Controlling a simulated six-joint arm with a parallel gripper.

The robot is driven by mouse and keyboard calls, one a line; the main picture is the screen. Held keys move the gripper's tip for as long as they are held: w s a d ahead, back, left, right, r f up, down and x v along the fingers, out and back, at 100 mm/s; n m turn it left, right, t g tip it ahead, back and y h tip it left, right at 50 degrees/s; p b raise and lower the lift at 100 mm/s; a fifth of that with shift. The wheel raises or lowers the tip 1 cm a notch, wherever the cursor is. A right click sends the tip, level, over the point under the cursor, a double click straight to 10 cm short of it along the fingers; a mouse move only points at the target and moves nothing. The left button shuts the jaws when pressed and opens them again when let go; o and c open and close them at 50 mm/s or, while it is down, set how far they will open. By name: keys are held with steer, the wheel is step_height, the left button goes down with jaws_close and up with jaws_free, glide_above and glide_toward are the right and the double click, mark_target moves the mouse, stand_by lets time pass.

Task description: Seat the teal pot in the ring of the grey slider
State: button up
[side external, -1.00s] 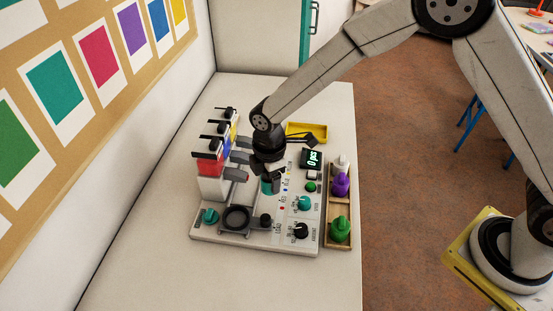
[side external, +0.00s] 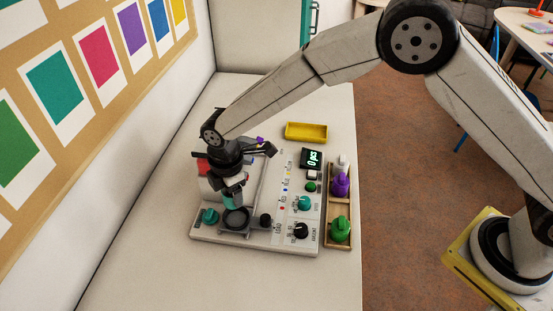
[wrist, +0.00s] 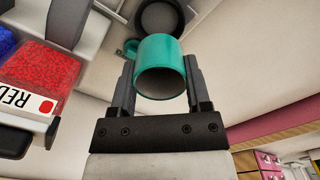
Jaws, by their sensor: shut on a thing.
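The teal pot (wrist: 160,60) is between the two fingers of my gripper (wrist: 160,85), which is shut on it. In the wrist view its open mouth faces the camera and a small handle sticks out at its left. In the side view the pot (side external: 233,202) hangs upright under my gripper (side external: 233,190), just behind and above the ring of the grey slider (side external: 237,219). In the wrist view the dark ring (wrist: 163,14) shows beyond the pot, offset from it. Whether pot and ring touch is hard to tell.
The ring is at the front left of the board (side external: 270,241), beside a teal knob (side external: 210,215) and a small black knob (side external: 265,219). Bead hoppers, with a red one (wrist: 40,80), stand close by. A wooden tray (side external: 339,242) holds green and purple pots at the right.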

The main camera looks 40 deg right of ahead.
steer(key=shift+f, duration=2.45)
steer(key=shift+f, duration=1)
stand_by(0.8)
steer(key=o, duration=1.3)
steer(key=shift+o, duration=0.2)
steer(key=shift+r, duration=0.15)
steer(key=shift+r, duration=3.4)
steer(key=shift+d, duration=0.1)
